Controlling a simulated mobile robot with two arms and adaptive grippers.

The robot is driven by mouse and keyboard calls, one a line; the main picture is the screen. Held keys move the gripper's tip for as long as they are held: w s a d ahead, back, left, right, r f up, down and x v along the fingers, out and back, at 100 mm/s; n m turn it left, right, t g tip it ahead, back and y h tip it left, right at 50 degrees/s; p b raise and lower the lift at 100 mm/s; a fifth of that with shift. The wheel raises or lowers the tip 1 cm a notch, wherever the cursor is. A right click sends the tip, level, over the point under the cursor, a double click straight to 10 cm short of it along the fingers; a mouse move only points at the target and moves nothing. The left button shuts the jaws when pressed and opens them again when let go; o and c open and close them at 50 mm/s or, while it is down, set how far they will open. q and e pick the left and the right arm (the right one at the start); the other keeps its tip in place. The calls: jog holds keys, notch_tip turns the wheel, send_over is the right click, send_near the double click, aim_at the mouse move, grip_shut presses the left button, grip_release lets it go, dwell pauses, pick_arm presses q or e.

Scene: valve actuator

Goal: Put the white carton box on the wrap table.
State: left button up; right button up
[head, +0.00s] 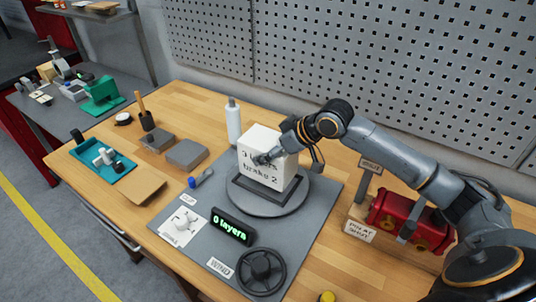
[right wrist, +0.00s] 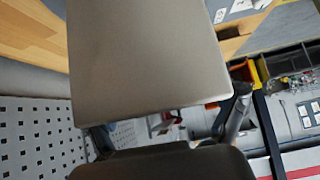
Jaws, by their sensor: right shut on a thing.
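The white carton box (head: 262,172), with dark printed text on its front, is upright over the dark square frame on the round grey turntable of the wrap table (head: 290,206). I cannot tell whether its base touches the frame or is slightly above it. My right gripper (head: 275,149) reaches in from the right and is shut on the box near its top. In the right wrist view, a plain face of the box (right wrist: 148,60) fills the upper middle and hides much of the fingers. My left gripper is not in view.
A white bottle (head: 233,120) stands behind the box. A red cylinder (head: 408,220) lies to the right. A teal tray (head: 105,164) is at left.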

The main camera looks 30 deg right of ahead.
jog(key=shift+w+d+f, duration=0.1)
jog(key=shift+w+f, duration=0.35)
jog(key=shift+w, duration=0.05)
jog(key=f, duration=0.1)
jog(key=f+p, duration=0.1)
jog(key=f, duration=0.1)
jog(key=shift+w+p, duration=0.2)
jog(key=shift+p, duration=0.1)
jog(key=shift+f, duration=0.25)
jog(key=shift+f, duration=0.2)
jog(key=o, duration=1.6)
jog(key=shift+s, duration=0.1)
jog(key=shift+r, duration=0.1)
